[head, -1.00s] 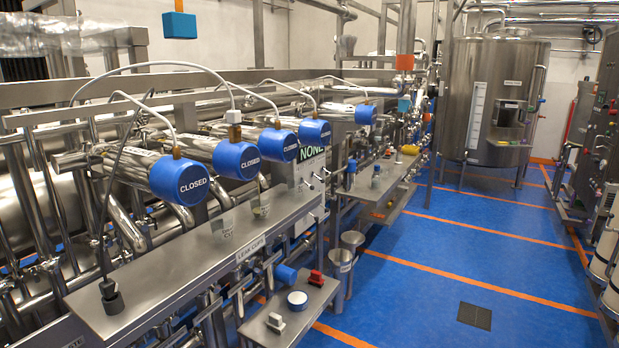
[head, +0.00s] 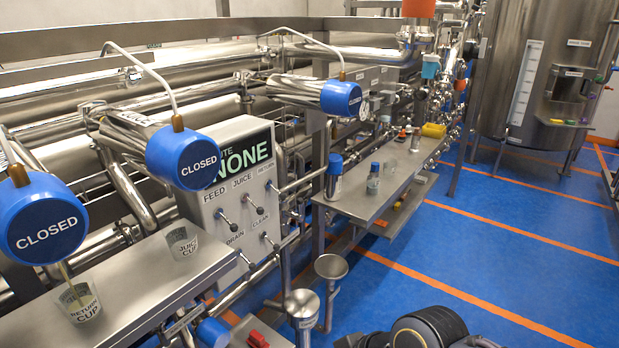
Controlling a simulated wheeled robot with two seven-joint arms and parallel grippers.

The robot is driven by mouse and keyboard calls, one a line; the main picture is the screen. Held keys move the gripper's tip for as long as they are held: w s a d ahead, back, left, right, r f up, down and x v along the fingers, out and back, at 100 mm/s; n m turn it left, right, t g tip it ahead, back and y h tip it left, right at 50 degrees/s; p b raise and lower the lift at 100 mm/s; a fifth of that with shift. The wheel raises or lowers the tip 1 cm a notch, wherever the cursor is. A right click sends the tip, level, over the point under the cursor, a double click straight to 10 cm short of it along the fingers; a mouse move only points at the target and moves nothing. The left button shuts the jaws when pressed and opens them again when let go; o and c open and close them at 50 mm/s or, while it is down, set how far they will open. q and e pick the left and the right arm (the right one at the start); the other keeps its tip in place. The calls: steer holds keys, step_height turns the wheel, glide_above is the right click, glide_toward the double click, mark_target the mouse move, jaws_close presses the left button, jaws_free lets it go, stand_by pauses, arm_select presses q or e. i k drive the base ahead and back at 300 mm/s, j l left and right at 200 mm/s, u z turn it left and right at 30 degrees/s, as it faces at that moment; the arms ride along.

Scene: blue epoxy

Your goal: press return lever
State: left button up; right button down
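The grey control panel (head: 213,200) stands left of centre, and its display reads NONE. It carries several small levers under the labels FEED, JUICE, RETURN, DRAIN and CLEAN. The return lever (head: 270,186) is at the upper right of the panel, under the RETURN label. The juice lever (head: 248,200) is left of it and the clean lever (head: 267,239) is below. Nothing touches the levers. Dark rounded links of my own arm show at the bottom right, well away from the panel. No gripper fingers are in view.
Blue valve heads marked CLOSED (head: 186,158) jut out left of the panel. The return cup (head: 77,301) and juice cup (head: 183,243) stand on a steel shelf in front. Steel funnels (head: 331,267) stand right of the panel. Blue floor (head: 470,255) is clear at right.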

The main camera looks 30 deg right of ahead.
mark_target(282, 196)
steer(key=i+l, duration=0.15)
steer(key=l, duration=0.25)
steer(key=i+l, duration=0.1)
steer(key=l, duration=0.25)
steer(key=i+l, duration=0.15)
steer(key=l, duration=0.25)
